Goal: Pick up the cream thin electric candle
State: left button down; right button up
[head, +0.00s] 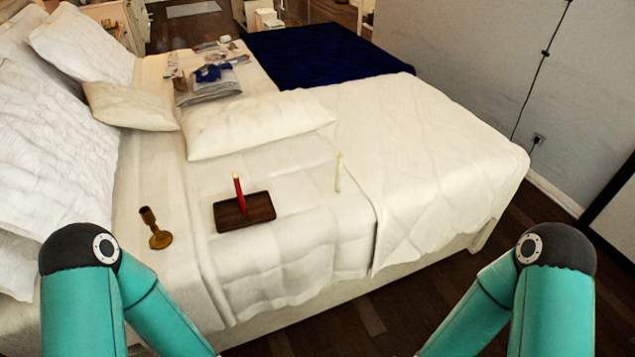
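The cream thin electric candle (339,173) stands upright on the white bed cover, right of the dark wooden tray. A red candle (238,192) stands upright on that tray (262,208). A brass-coloured candle holder (157,232) stands on the bed at the left, near the front edge. My two teal arms show at the lower left and lower right, bent down out of the frame. Neither gripper is in view. Nothing covers the cream candle.
A long white pillow (255,122) lies behind the candles. More pillows (85,42) are at the left. The bed cover (310,235) around the cream candle is clear.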

aim_at(339, 169)
jog(key=u, duration=5.8)
jog(key=k, duration=0.65)
jog(key=u, duration=4.95)
jog(key=i, duration=0.55)
jog(key=u, duration=0.25)
